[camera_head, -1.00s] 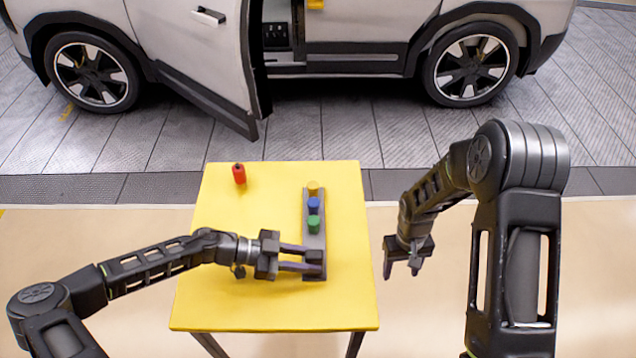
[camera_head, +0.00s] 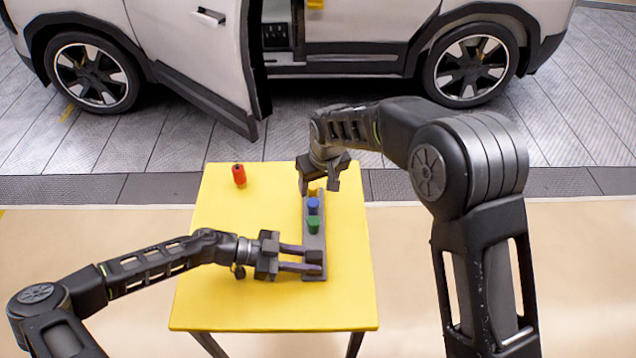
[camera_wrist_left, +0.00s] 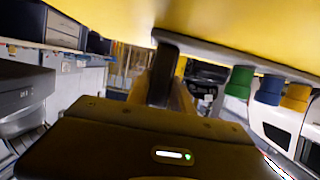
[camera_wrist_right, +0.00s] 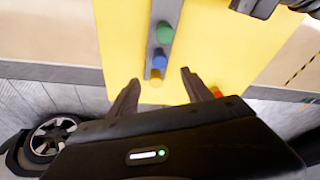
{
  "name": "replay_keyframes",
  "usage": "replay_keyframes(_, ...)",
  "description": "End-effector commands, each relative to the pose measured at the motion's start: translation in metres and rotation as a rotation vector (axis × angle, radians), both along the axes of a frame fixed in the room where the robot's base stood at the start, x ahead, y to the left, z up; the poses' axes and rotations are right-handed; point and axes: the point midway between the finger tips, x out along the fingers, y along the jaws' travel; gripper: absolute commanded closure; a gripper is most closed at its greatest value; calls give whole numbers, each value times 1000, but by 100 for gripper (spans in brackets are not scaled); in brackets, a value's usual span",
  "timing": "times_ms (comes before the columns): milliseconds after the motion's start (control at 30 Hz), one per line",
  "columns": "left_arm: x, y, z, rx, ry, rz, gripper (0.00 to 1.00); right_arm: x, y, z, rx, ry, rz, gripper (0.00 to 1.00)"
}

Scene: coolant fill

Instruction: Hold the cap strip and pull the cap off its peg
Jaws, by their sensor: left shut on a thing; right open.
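The grey cap strip (camera_head: 321,240) lies on the yellow table (camera_head: 225,305) and carries a green cap (camera_head: 313,225), a blue cap (camera_head: 313,206) and a yellow cap (camera_head: 312,192) in a row. My left gripper (camera_head: 318,262) is shut on the near end of the strip. In the left wrist view the caps show at the right. My right gripper (camera_head: 318,186) is open at the strip's far end, by the yellow cap. In the right wrist view its fingers (camera_wrist_right: 156,80) are spread either side of the yellow cap (camera_wrist_right: 155,77), which looks ungripped; their height difference is unclear.
A red bottle-like object (camera_head: 239,175) stands at the table's far left. It shows beside a right finger in the right wrist view (camera_wrist_right: 215,92). A white car (camera_head: 350,25) with an open door stands beyond the table. The table's left part is mostly clear.

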Motion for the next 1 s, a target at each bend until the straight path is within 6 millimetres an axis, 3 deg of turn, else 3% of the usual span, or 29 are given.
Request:
replay_keyframes(267, 0, 0, 0, 0, 0, 0, 100, 3, 1, -11, -1, 2, 0, 42)
replay_keyframes(800, 0, 0, 0, 0, 0, 0, 100, 25, 10, -98, 0, 1, -1, 42)
replay_keyframes(1000, 0, 0, 0, 0, 0, 0, 100, 29, 12, -114, 0, 1, -1, 42)
